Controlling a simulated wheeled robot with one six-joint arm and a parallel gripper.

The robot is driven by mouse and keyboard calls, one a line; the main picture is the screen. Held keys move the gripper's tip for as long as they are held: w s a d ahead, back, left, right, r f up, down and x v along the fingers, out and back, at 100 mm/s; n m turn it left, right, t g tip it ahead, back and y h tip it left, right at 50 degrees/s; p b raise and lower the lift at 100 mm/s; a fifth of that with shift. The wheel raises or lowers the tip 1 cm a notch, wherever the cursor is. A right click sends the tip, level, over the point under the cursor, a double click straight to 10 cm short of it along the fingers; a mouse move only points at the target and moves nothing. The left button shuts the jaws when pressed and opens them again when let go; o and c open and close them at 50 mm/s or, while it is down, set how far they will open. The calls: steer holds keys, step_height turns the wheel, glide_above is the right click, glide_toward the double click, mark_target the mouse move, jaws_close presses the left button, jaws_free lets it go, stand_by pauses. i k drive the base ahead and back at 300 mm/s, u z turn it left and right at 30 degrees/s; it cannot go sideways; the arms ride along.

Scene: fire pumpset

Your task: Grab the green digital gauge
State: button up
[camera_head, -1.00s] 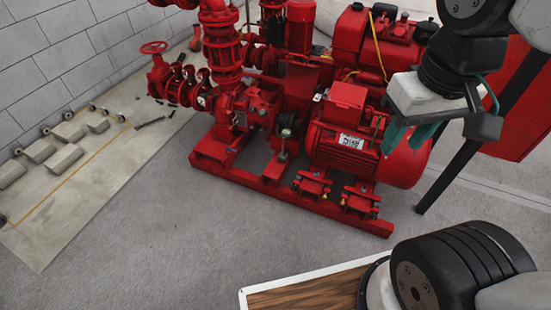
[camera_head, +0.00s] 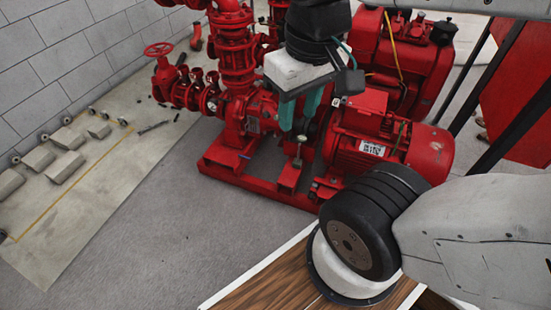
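My gripper (camera_head: 299,121) hangs in front of the red pump, with its two teal fingers pointing down and apart. It is open, and I see nothing held between the fingers. A small upright fitting (camera_head: 299,152) on a metal stem stands on the pump skid just below the fingertips. I cannot tell whether the fingers touch it. I cannot clearly make out a green digital gauge; the gripper covers part of the pump behind it.
The red pumpset with its motor (camera_head: 375,145) and skid (camera_head: 232,182) fills the middle. Grey blocks (camera_head: 66,164) and a thin dark tool (camera_head: 153,127) lie on a pale mat (camera_head: 70,230) at left. A wood-topped surface (camera_head: 275,285) is at the front. Grey floor between is clear.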

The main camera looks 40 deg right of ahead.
mark_target(301, 139)
steer(key=z, duration=0.1)
steer(key=i, duration=0.7)
steer(key=z, duration=0.8)
steer(key=i, duration=0.45)
steer(key=z, duration=0.35)
